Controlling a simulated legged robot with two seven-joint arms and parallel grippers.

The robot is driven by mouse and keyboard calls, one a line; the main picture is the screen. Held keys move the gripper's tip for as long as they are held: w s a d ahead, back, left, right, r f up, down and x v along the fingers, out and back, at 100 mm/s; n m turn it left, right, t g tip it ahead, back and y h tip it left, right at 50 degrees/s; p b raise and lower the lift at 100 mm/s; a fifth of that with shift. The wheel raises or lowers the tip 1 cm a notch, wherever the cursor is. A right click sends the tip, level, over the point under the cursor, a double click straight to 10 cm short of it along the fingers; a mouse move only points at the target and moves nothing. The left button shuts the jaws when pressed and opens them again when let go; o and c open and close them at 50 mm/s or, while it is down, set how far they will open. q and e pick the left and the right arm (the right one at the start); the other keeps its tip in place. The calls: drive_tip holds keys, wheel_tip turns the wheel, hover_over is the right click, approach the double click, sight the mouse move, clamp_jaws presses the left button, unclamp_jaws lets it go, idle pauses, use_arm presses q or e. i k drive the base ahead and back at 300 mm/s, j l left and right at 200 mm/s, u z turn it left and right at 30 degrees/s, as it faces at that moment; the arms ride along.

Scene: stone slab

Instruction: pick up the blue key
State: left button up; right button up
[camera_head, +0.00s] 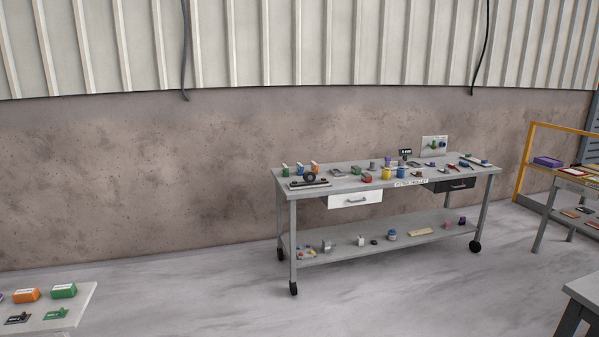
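I cannot make out a blue key for sure; the items on the wheeled grey workbench (293,225) are too small to tell. Blue things there include a blue cylinder (401,173) beside a yellow one near the middle and a small blue item (484,162) at the right end. A pale upright board (428,141) at the back carries small green and blue parts. Neither of my grippers is in view.
A pale table (84,308) at bottom left holds orange and green boxes. A yellow-framed rack (528,160) with a purple tray (548,162) stands at right. The floor before the workbench is clear.

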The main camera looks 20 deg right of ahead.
sight(301, 167)
drive_tip(key=i+l+z, duration=0.1)
drive_tip(key=i+l, duration=0.25)
drive_tip(key=i+l+z, duration=0.1)
drive_tip(key=i+l, duration=0.25)
drive_tip(key=i, duration=0.25)
drive_tip(key=i+l+z, duration=0.15)
drive_tip(key=i+l, duration=0.15)
drive_tip(key=i, duration=0.15)
drive_tip(key=i+l+z, duration=0.1)
drive_tip(key=i, duration=0.4)
drive_tip(key=i+l+z, duration=0.1)
drive_tip(key=i+l, duration=0.2)
drive_tip(key=i, duration=0.2)
drive_tip(key=i+u, duration=0.2)
drive_tip(key=u, duration=0.25)
drive_tip(key=i+l+u, duration=0.15)
drive_tip(key=u, duration=0.25)
drive_tip(key=i+l+u, duration=0.15)
drive_tip(key=u, duration=0.3)
